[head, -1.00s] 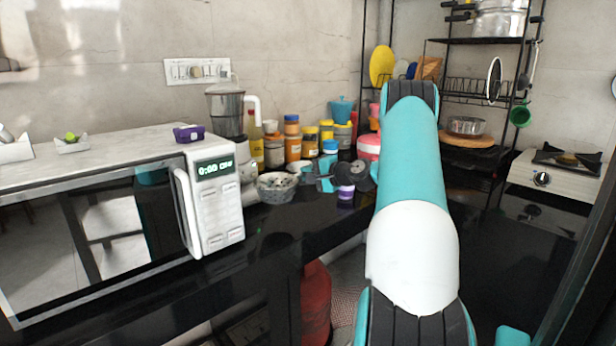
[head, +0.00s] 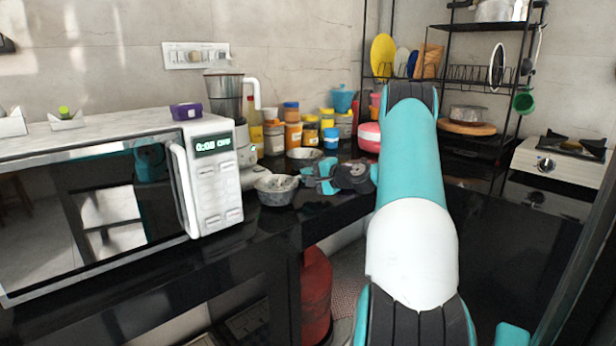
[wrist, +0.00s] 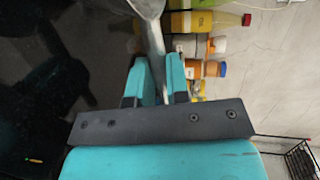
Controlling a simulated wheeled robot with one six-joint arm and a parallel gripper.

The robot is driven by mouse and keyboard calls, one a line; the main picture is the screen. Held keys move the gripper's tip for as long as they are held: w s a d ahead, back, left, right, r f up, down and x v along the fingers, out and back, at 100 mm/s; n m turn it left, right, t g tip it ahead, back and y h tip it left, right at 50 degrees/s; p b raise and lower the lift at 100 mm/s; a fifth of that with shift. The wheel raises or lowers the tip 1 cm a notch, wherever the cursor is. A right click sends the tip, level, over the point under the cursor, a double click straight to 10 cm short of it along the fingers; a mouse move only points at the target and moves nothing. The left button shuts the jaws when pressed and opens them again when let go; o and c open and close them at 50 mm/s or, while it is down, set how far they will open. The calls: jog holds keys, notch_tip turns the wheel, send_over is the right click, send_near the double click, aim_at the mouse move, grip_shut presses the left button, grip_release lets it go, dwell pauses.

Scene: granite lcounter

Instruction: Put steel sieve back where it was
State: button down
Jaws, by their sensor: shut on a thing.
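The steel sieve (head: 276,190) is a grey bowl with a handle, seen over the dark counter just right of the microwave. My gripper (head: 310,174) is to its right, with its fingers pointing left. In the wrist view, my gripper (wrist: 156,68) is shut on the grey handle of the sieve (wrist: 153,38), which runs straight out between the two teal fingers. Only the near edge of the bowl shows at the top of that view. I cannot tell whether the sieve touches the counter.
A second grey bowl (head: 304,153) sits behind my gripper. Several jars (head: 293,135) line the wall. The microwave (head: 212,180) and the mixer (head: 226,95) stand close on the left. A pink-and-white container (head: 369,137) is behind my wrist.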

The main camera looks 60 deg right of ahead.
jog(key=shift+f+b, duration=0.4)
jog(key=shift+f, duration=0.15)
jog(key=c, duration=1)
grip_release()
